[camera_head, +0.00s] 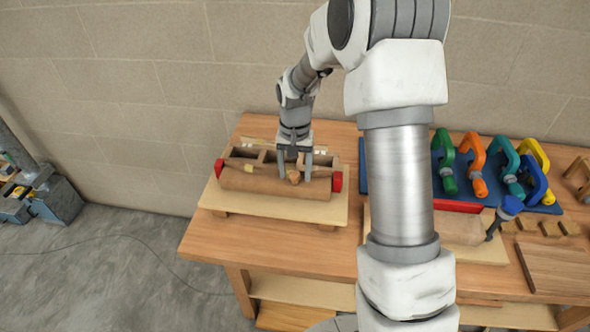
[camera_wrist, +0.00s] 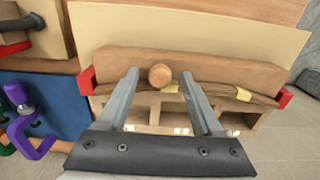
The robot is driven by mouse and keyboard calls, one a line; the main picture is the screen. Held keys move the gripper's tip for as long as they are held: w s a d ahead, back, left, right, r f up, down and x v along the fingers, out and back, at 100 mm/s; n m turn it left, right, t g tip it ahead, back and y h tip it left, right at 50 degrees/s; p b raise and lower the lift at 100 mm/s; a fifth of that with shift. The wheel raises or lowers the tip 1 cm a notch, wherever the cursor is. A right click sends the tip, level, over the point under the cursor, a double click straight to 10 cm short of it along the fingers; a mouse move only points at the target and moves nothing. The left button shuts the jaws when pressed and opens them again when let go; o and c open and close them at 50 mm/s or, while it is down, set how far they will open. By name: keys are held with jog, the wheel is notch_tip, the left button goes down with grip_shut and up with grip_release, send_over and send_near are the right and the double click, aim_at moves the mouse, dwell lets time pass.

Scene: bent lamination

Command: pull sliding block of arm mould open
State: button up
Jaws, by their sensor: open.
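The arm mould (camera_head: 250,184) is a wooden form with red end pieces on a pale board at the left of the bench. In the wrist view its long wooden block (camera_wrist: 215,66) runs across behind a round wooden knob (camera_wrist: 160,76), which also shows in the head view (camera_head: 294,177). My gripper (camera_head: 300,179) points down over the mould. Its two fingers are apart, one on each side of the knob, and no contact shows. In the wrist view my gripper (camera_wrist: 160,76) is centred on the knob. Whether the fingertips reach fully around it is hard to tell.
Several coloured clamps (camera_head: 473,160) lie on a blue mat (camera_head: 487,182) at the right. The wall (camera_head: 150,90) is close behind the bench.

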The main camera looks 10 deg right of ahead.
grip_shut()
dwell(1.3)
